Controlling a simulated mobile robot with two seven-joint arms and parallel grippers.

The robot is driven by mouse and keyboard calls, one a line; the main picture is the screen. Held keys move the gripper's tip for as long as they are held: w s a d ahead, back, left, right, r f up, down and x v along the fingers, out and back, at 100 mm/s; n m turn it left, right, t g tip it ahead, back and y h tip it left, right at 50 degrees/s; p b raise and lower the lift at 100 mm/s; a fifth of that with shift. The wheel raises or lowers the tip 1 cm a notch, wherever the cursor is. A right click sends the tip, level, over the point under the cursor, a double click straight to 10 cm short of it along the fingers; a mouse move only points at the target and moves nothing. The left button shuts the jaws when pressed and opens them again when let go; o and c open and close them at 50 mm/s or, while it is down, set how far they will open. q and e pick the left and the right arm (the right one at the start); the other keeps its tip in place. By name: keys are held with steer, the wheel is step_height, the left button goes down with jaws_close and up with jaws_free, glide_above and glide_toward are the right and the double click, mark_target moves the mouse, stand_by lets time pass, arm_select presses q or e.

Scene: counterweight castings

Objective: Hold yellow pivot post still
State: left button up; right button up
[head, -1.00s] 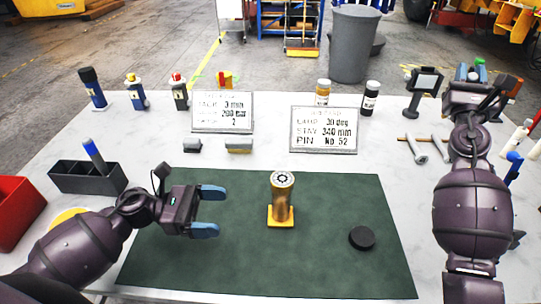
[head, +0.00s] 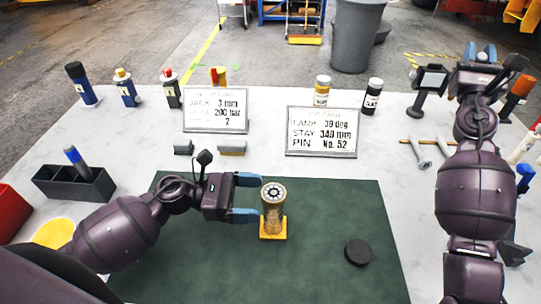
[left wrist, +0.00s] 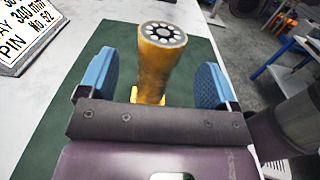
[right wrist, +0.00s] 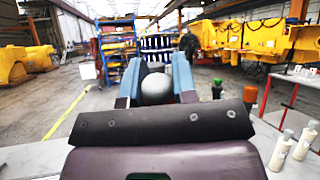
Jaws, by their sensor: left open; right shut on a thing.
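The yellow pivot post (head: 273,215) stands upright on its square yellow base on the green mat (head: 330,245). In the left wrist view the post (left wrist: 158,65) stands ahead, between the lines of the two blue fingers; I see no contact. My right gripper (head: 480,54) is raised at the far right, shut on a pale grey rounded thing (right wrist: 156,88), mostly hidden in the head view.
A black puck (head: 358,252) lies on the mat right of the post. Two sign plates (head: 322,131) (head: 216,109) stand behind. A dark bin (head: 75,186) with a blue-topped marker, a yellow disc (head: 53,233) and a red box (head: 12,212) are at left. Bottles line the back.

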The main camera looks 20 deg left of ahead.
mark_target(273, 198)
arm_select(q)
steer(key=shift+p+x, duration=0.4)
steer(key=shift+x, duration=2.1)
steer(key=shift+c, duration=0.7)
steer(key=shift+c, duration=0.2)
steer(key=c, duration=0.9)
steer(key=c, duration=0.3)
